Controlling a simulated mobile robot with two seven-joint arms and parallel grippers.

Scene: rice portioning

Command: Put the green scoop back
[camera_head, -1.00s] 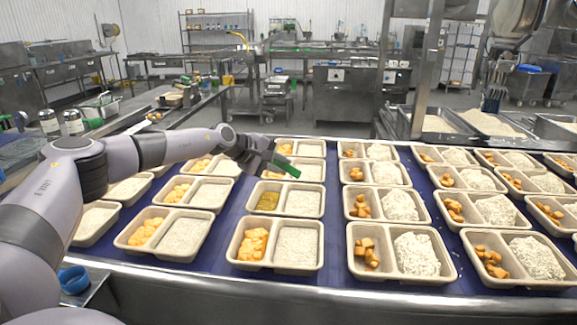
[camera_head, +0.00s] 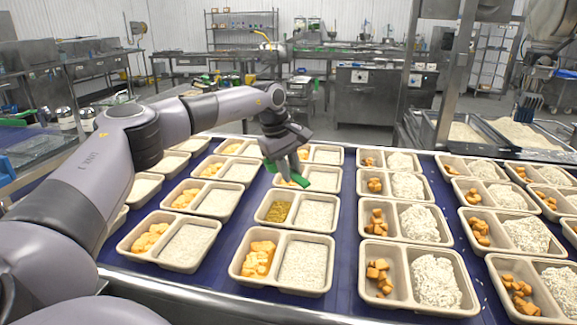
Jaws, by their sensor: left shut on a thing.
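My left gripper (camera_head: 290,165) hangs over the middle-left tray columns, pointing down. My right gripper is not in view.
Rows of two-compartment trays (camera_head: 283,290) with orange pieces and rice cover the blue conveyor (camera_head: 345,285). Steel bins of rice (camera_head: 520,135) stand at the back right. A steel side table with jars (camera_head: 66,118) is at the left.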

